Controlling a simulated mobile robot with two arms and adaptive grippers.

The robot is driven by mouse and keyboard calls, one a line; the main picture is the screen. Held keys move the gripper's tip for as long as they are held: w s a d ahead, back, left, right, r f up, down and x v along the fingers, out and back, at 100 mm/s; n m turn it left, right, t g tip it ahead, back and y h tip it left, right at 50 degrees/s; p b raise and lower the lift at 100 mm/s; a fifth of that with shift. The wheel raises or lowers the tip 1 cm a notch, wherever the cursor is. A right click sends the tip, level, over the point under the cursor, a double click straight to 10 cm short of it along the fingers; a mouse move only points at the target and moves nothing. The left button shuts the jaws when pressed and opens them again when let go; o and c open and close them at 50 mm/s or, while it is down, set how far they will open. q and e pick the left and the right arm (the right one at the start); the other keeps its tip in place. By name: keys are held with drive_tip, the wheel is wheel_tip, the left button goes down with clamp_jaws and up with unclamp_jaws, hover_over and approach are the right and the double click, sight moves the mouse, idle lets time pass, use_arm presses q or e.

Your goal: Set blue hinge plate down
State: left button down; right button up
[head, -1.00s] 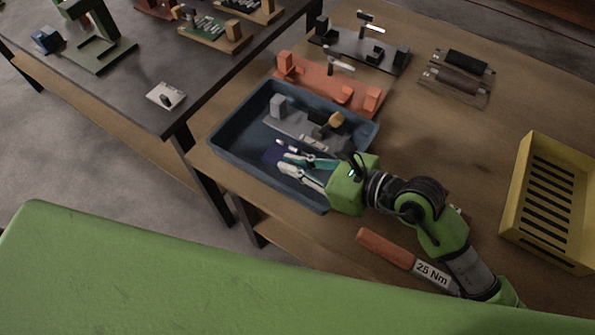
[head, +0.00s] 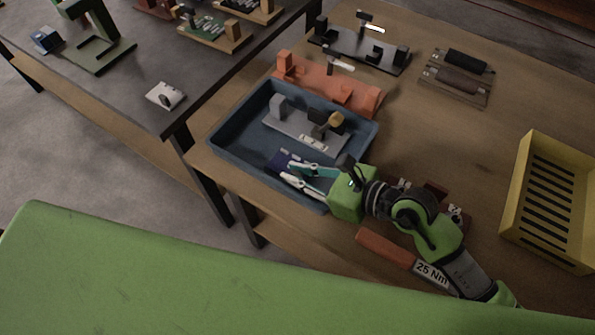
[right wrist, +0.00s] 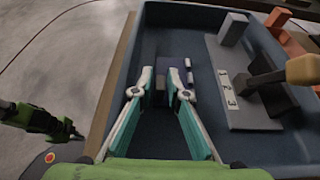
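The blue hinge plate (head: 281,160) is small and dark blue, with pale knuckles along one edge. It is low inside the blue-grey tray (head: 226,130), at the tray's near side. My right gripper (head: 286,171) reaches in from the right, and its fingers appear closed on a raised part of the plate. In the right wrist view the plate (right wrist: 178,73) shows between and to the right of the fingertips (right wrist: 160,84), partly hidden by the right finger. I cannot tell whether the plate touches the tray floor.
A grey fixture (head: 287,127) with upright blocks and a tan knob lies in the tray beside the plate. An orange fixture (head: 325,84) stands behind the tray. A yellow slotted crate (head: 515,190) is at right. An orange-handled torque tool (head: 385,246) lies in front.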

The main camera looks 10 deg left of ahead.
drive_tip(key=shift+r, duration=0.15)
drive_tip(key=b+v, duration=0.1)
drive_tip(key=v, duration=0.9)
drive_tip(key=shift+s+d+r+b, duration=0.1)
drive_tip(key=shift+s+d+b, duration=0.05)
drive_tip(key=shift+d+b, duration=0.2)
drive_tip(key=shift+s+d+r, duration=0.2)
drive_tip(key=shift+d+r, duration=0.15)
drive_tip(key=shift+d, duration=0.2)
